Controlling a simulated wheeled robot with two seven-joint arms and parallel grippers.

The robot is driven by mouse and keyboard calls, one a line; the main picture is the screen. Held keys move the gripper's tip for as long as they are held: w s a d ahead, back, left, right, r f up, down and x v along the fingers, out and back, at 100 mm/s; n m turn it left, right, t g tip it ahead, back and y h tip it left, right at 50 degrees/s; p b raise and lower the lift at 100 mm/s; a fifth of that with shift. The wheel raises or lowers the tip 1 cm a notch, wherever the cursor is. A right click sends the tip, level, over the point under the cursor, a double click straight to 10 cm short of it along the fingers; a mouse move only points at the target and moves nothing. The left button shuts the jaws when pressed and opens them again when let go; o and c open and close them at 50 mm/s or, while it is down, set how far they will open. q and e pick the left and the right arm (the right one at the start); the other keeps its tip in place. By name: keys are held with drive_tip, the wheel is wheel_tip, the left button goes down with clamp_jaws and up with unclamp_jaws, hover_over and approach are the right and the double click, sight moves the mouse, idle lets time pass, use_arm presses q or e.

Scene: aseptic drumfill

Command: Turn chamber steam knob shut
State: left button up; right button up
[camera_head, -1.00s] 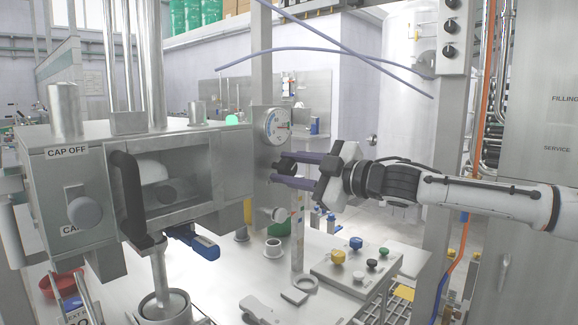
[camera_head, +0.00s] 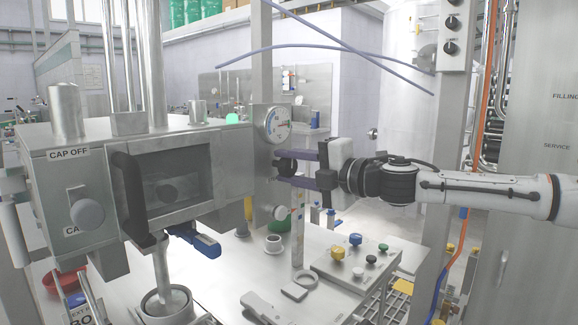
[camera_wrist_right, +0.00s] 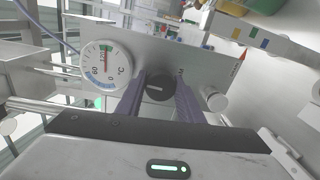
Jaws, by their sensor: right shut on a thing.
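The chamber steam knob is a small black round knob (camera_head: 286,165) on the panel at the right side of the steel chamber (camera_head: 95,160), below a round temperature gauge (camera_head: 274,124). My right gripper (camera_head: 290,166) comes in from the right with its purple fingers on either side of the knob, shut on it. In the right wrist view the black knob (camera_wrist_right: 157,88) sits between the two purple fingertips, with a pale line across its face. The gauge (camera_wrist_right: 106,66) is beside it there. My left gripper is not in view.
A silver knob (camera_head: 280,212) sits below the black one on the same panel. A button box (camera_head: 356,262) with several coloured knobs stands on the steel table below my right arm. A steel post (camera_head: 440,150) stands close behind that arm.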

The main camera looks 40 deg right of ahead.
drive_tip(key=shift+f+n, duration=0.25)
drive_tip(key=shift+n, duration=0.25)
drive_tip(key=o, duration=1)
drive_tip(key=shift+o, duration=0.3)
drive_tip(key=shift+r, duration=0.1)
drive_tip(key=shift+s+b, duration=0.65)
drive_tip(key=s+b, duration=0.3)
drive_tip(key=s, duration=0.6)
drive_tip(key=shift+d+r, duration=0.3)
drive_tip(key=shift+d, duration=0.1)
